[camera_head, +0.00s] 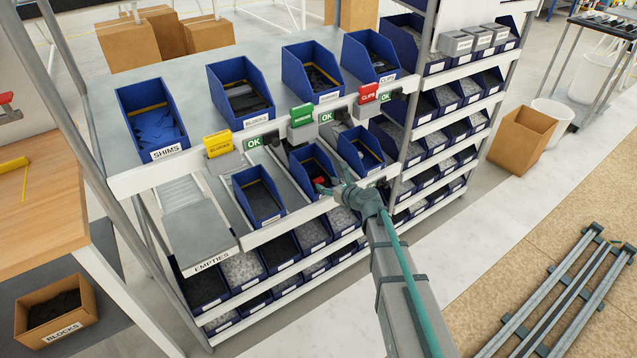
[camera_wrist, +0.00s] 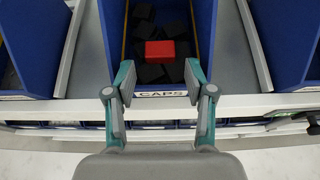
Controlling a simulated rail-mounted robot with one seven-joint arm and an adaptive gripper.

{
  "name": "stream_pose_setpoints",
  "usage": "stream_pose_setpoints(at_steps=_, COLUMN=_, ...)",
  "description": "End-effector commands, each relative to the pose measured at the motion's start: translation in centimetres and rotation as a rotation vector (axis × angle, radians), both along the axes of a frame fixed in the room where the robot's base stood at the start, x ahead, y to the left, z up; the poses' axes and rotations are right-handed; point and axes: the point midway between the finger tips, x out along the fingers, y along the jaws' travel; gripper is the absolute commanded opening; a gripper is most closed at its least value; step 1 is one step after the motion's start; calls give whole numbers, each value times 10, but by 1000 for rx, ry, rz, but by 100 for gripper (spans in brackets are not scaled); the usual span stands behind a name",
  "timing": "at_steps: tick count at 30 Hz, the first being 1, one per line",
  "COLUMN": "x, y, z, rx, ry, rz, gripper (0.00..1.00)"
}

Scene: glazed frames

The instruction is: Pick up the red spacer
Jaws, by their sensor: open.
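The red spacer (camera_wrist: 160,52) is a small red block lying on dark pieces inside a blue bin (camera_wrist: 205,25) labelled CAPS. In the head view the red spacer (camera_head: 319,183) shows as a small red patch in the middle bin of the lower row, partly hidden near my gripper. My gripper (camera_wrist: 160,83) is open and empty, its two fingers apart at the bin's front edge. The spacer lies beyond the fingertips, roughly centred between them in the wrist view. In the head view my gripper (camera_head: 333,182) is at the front of that bin.
Blue bins stand on either side, one (camera_head: 257,198) to the left and one (camera_head: 360,150) to the right. Above are yellow (camera_head: 218,144), green (camera_head: 302,115) and red (camera_head: 368,92) tags. A grey EMPTIES shelf (camera_head: 200,232) is at the left. Metal dividers (camera_wrist: 251,45) flank the bin.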

Motion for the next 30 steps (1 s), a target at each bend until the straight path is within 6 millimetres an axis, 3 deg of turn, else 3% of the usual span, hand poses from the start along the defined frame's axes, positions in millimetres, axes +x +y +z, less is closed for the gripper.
stream_pose_setpoints(at_steps=10, x=32, y=26, z=-17, rx=0, ry=1, rz=1, gripper=54)
stream_pose_setpoints(at_steps=19, x=35, y=28, z=-18, rx=-1, ry=0, rz=0, gripper=54)
stream_pose_setpoints(at_steps=24, x=34, y=28, z=-18, rx=-1, ry=0, rz=0, gripper=26)
stream_pose_setpoints(at_steps=30, x=35, y=28, z=-18, rx=-1, ry=0, rz=0, gripper=24)
